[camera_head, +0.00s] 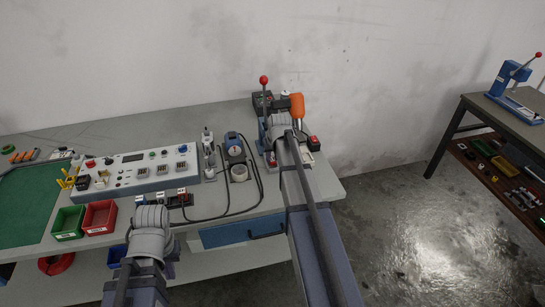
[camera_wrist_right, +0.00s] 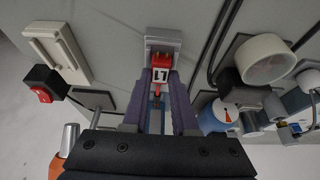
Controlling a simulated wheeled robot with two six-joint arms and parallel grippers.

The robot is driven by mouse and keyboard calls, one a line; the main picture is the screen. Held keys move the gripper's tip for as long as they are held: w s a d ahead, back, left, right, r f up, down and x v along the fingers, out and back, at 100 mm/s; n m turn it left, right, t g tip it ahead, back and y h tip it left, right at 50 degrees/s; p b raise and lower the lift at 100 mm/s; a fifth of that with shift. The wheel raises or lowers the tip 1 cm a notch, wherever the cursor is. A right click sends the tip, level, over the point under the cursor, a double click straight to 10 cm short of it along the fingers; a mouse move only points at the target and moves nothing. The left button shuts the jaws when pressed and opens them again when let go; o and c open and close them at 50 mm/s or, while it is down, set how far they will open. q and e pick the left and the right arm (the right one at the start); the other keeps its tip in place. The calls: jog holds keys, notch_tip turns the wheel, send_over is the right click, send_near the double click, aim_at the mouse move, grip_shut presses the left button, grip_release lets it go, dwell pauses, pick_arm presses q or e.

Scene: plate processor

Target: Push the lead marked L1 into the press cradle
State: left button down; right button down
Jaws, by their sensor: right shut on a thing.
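The lead marked L1 (camera_wrist_right: 161,74) is red with a white label, seen in the right wrist view. My right gripper (camera_wrist_right: 161,88) is shut on it, one finger on each side. The lead's front end is at the grey press cradle (camera_wrist_right: 163,36); I cannot tell how deep it sits. In the head view my right gripper (camera_head: 284,125) is at the press at the back right of the bench, and my own arm hides the lead. My left gripper (camera_head: 150,217) is over the front edge of the bench, and its fingers cannot be made out.
The press's red-knobbed lever (camera_head: 263,81) stands upright. An orange handle (camera_head: 297,105) and a red button box (camera_head: 313,143) are close by. Red (camera_head: 100,217) and green bins (camera_head: 68,222) stand near my left arm.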

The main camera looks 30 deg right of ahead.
jog(key=shift+f, duration=0.2)
jog(key=c, duration=0.6)
grip_release()
jog(key=p+v, duration=0.7)
jog(key=v, duration=0.1)
jog(key=shift+f, duration=0.1)
